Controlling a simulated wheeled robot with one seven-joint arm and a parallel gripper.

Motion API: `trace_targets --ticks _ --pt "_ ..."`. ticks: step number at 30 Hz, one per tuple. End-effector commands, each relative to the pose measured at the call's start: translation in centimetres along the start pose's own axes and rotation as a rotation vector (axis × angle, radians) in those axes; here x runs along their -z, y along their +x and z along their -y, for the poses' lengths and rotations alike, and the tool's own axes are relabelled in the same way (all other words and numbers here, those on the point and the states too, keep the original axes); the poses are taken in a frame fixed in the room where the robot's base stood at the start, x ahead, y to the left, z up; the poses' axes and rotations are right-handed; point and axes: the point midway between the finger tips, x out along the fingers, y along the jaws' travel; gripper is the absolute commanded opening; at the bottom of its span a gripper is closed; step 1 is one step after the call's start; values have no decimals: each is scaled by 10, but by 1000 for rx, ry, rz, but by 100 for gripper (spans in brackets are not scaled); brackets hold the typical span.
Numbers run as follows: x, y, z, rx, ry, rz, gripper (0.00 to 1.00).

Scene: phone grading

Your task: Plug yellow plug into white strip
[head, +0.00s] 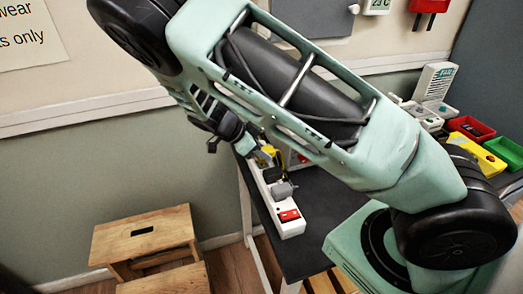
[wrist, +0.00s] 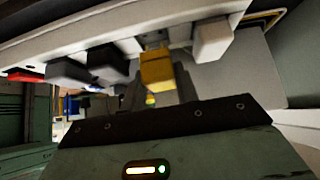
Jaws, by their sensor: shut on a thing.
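The white strip (head: 291,228) lies along the left edge of the dark table, its red switch (head: 289,215) at the near end. In the wrist view the strip (wrist: 60,40) crosses the top. The yellow plug (wrist: 157,72) is at the strip's face, between a black plug (wrist: 108,60) and a white plug (wrist: 212,38). In the head view the yellow plug (head: 267,150) shows at the strip's far part, beside my wrist. I cannot tell whether its pins are in a socket.
A grey plug (head: 281,189) sits in the strip near the switch. A wooden step stool (head: 143,232) stands on the floor at left. My arm hides much of the table.

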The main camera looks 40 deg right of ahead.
Motion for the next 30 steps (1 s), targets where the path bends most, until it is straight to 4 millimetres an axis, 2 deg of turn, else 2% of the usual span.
trace_targets --ticks 30 --pt "-10 11 0 1 1 0 1"
